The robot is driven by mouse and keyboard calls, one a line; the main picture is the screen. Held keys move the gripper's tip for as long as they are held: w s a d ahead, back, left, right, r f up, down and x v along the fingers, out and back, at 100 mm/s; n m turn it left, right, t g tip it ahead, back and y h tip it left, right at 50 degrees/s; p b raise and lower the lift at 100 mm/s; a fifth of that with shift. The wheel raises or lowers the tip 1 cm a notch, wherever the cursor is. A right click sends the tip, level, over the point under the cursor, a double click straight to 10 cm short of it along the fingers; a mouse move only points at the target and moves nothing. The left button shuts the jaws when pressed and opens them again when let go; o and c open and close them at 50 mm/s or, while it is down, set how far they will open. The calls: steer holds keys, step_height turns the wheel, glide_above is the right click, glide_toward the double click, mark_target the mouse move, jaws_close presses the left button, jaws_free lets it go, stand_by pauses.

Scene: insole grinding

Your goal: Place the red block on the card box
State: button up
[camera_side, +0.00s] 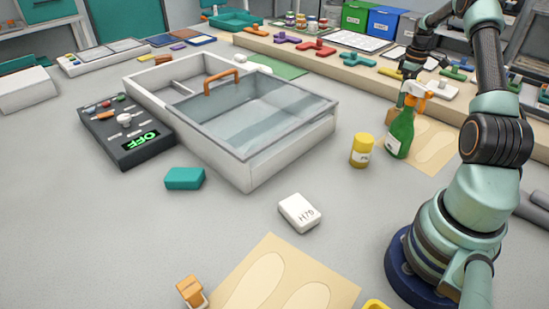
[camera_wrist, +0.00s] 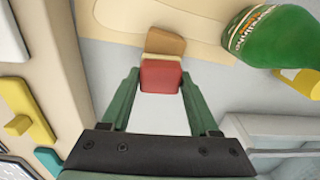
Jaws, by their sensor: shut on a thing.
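My gripper (camera_wrist: 160,82) is shut on the red block (camera_wrist: 161,75), which sits between the two green fingertips in the wrist view. A brown card box (camera_wrist: 165,42) shows just beyond the block and is partly covered by it. I cannot tell whether block and box touch. In the side view my gripper (camera_side: 408,70) is at the upper right, above the workbench near the green spray bottle. A small brown box (camera_side: 390,117) stands beside the bottle there. The red block cannot be made out in the side view.
The green spray bottle (camera_side: 401,125) stands close to the box; it also shows in the wrist view (camera_wrist: 272,35). A yellow jar (camera_side: 361,151) and a glass-lidded case (camera_side: 250,160) are nearby. A raised shelf (camera_side: 350,75) with several tools runs behind.

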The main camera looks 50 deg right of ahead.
steer(key=shift+f, duration=0.45)
steer(key=o, duration=1.4)
steer(key=shift+f, duration=0.15)
steer(key=shift+c, duration=0.2)
